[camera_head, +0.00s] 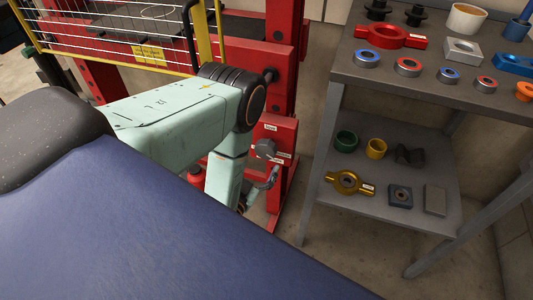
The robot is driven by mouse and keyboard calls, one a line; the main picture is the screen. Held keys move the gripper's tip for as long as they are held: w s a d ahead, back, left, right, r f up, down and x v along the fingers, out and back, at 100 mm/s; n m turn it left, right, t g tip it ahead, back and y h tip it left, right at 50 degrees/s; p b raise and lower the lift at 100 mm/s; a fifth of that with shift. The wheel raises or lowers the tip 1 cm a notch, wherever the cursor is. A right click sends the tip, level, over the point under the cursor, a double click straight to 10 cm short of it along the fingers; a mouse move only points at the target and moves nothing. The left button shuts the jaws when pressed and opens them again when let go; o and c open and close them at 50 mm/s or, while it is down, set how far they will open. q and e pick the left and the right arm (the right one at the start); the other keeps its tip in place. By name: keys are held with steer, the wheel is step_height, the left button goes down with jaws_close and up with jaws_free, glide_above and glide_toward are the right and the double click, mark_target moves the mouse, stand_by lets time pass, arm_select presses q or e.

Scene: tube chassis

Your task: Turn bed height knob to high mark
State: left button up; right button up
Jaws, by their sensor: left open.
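The bed height knob (265,149) is a small grey knob on the front of a red panel (283,134) on the press frame. Small white labels sit above it and to its right; their text is too small to read, and I cannot tell which mark the knob points at. My left gripper (263,188) is open, just below the knob and apart from it in the picture. My pale green forearm hides part of the gripper and of the panel's left side. My right gripper is out of view.
A yellow-framed wire guard (120,35) stands at the back left. To the right is a grey two-level cart (345,75) with rings, blocks and a red holder (391,37) on top, and several parts on its lower shelf (330,205). Bare floor shows between press and cart.

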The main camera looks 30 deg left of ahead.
mark_target(264, 152)
arm_select(q)
steer(key=shift+w+f+b, duration=0.1)
steer(key=shift+w+b, duration=0.2)
steer(key=shift+b, duration=0.4)
steer(key=w, duration=0.1)
steer(key=w+b, duration=0.2)
steer(key=w, duration=0.1)
steer(key=shift+a, duration=0.35)
steer(key=shift+w, duration=0.4)
steer(key=c, duration=1.2)
